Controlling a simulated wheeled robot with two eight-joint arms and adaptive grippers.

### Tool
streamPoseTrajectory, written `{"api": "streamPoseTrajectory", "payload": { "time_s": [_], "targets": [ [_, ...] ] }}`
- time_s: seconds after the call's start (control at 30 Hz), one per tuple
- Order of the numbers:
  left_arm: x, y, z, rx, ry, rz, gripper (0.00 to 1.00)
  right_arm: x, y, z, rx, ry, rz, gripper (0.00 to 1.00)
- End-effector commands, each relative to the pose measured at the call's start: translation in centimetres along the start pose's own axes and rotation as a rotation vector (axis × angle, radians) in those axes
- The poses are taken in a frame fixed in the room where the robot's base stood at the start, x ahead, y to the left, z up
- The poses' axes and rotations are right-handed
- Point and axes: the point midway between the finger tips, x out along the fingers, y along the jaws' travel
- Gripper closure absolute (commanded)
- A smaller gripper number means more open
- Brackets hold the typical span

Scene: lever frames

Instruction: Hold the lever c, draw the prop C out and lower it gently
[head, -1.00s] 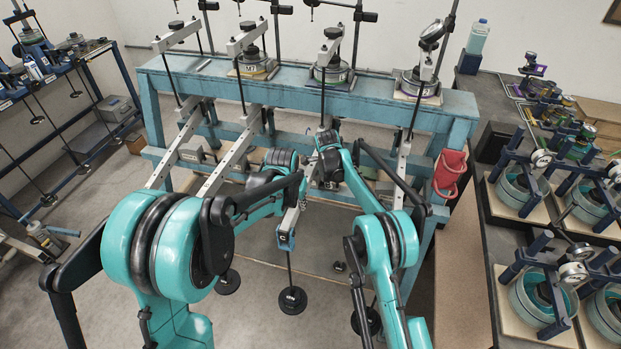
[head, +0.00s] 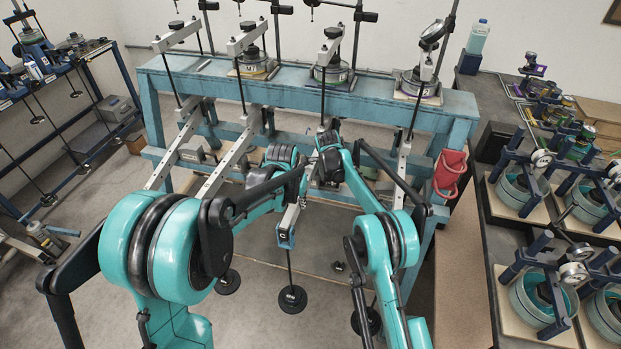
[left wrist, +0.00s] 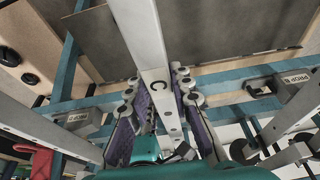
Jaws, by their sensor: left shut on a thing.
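Lever c is a pale metal bar with a blue end (head: 286,236) marked C, sloping down toward me from the teal frame. In the left wrist view lever c (left wrist: 154,72) runs between the two padded fingers of my left gripper (left wrist: 156,104), which is shut on it. In the head view my left gripper (head: 303,188) is partly hidden by my arm. A rod with a dark round weight (head: 292,299) hangs from the lever's end, above the floor. My right gripper (head: 327,140) is at the frame, mostly hidden by its own arm. I cannot make out prop C.
The teal frame (head: 450,101) carries neighbouring levers close on both sides. In the left wrist view, a block marked PROP B (left wrist: 293,79) and a similar labelled block (left wrist: 78,122) flank lever c. A red holder (head: 449,172) hangs at the frame's right end.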

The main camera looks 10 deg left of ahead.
Motion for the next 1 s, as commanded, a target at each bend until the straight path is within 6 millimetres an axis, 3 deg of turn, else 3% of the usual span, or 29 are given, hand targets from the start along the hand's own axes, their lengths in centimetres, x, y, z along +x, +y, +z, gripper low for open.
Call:
{"api": "streamPoseTrajectory", "payload": {
  "time_s": [0.6, 1.0],
  "targets": [
    [-0.1, -0.2, -0.1, -0.001, 0.003, -0.003, 1.00, -0.1, -0.2, -3.4, 0.005, 0.001, -0.003, 1.00],
    [-0.1, -0.2, -0.1, -0.001, 0.003, -0.003, 1.00, -0.1, -0.3, -3.6, 0.004, 0.001, -0.005, 1.00]
  ]
}}
